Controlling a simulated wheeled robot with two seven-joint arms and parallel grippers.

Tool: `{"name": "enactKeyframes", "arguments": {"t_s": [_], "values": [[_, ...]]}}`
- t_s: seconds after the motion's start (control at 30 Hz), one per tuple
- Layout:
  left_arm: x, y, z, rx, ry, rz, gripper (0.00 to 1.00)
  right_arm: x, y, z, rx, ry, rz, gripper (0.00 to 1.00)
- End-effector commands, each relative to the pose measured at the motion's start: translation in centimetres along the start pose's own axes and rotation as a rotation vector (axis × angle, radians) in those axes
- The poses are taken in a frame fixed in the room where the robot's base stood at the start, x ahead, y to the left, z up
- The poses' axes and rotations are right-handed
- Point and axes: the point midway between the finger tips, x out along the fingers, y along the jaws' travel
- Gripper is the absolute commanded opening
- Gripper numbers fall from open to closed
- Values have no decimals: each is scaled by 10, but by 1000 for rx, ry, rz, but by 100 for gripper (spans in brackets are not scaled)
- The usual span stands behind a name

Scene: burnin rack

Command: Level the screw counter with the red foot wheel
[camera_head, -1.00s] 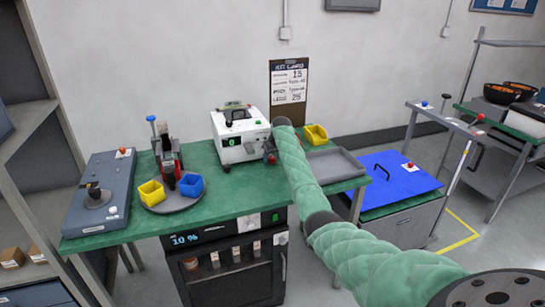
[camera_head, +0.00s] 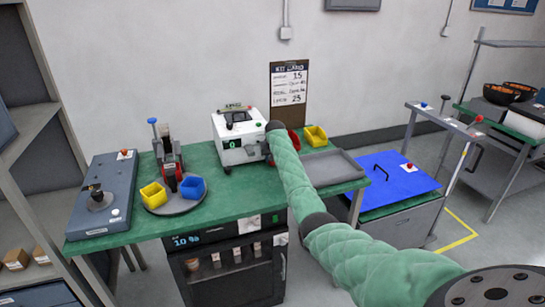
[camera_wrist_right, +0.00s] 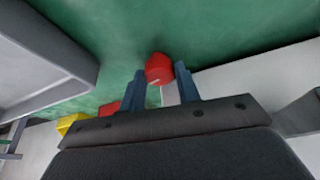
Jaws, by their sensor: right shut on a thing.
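The screw counter (camera_head: 240,152) is a white box with a dark top fitting, standing at the back of the green bench in the head view. Its right front corner is partly hidden by my right arm. In the right wrist view the red foot wheel (camera_wrist_right: 159,67) sits between the fingertips of my right gripper (camera_wrist_right: 160,80), which is shut on it. In the head view this gripper (camera_head: 268,157) is at the counter's lower right corner and mostly hidden behind my forearm. Whether the counter is level cannot be told. My left gripper is not in view.
A yellow bin (camera_head: 315,136) and a grey tray (camera_head: 333,167) lie right of the counter. A clipboard (camera_head: 289,88) stands behind. Left are a round plate (camera_head: 175,207) with a yellow and a blue bin, and a grey-blue panel (camera_head: 101,195). The green bench front (camera_head: 245,195) is clear.

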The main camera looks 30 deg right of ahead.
Motion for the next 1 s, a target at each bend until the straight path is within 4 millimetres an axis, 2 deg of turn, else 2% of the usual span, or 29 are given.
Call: {"name": "enactKeyframes", "arguments": {"t_s": [0.4, 0.43, 0.53, 0.87, 1.0], "values": [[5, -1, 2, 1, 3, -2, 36, 0, 0, 0, 35, 2, 15, 10], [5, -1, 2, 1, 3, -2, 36, 0, 0, 0, 35, 2, 15, 34], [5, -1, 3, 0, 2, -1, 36, 0, 0, 0, 35, 2, 15, 54], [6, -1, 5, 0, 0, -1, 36, -2, 0, 0, 34, 2, 15, 54], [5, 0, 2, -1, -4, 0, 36, -12, 0, 0, 34, 3, 15, 54]]}}
